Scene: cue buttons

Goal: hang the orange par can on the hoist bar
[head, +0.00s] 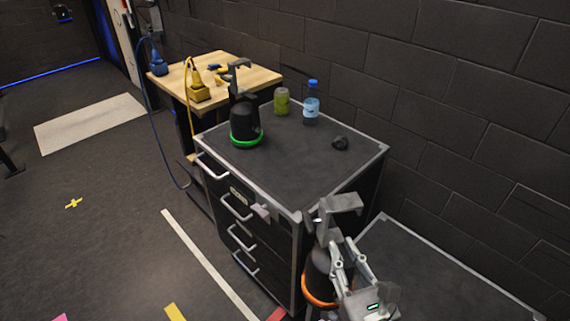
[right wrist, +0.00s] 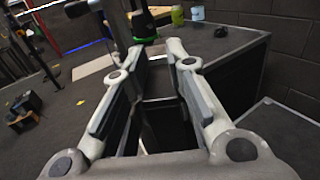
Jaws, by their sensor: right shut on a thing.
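The orange par can (head: 318,270) is a black can with an orange ring at its lower end and a grey hook clamp on top. It is upright at the front of the black drawer cabinet in the head view. My right gripper (head: 343,250) is shut on it from the right, and its fingers cover part of the can. In the right wrist view, the fingers (right wrist: 153,55) show with a gap between the pads, and what they hold is hard to make out. I cannot make out the hoist bar. My left gripper is not in view.
A green-ringed par can (head: 245,122) stands on the black cabinet (head: 310,165), with a green jar (head: 281,101), a blue-capped bottle (head: 311,103) and a small dark lump (head: 340,143). A wooden table (head: 253,77) stands behind. A lower black top (head: 430,275) lies right. Floor at left is open.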

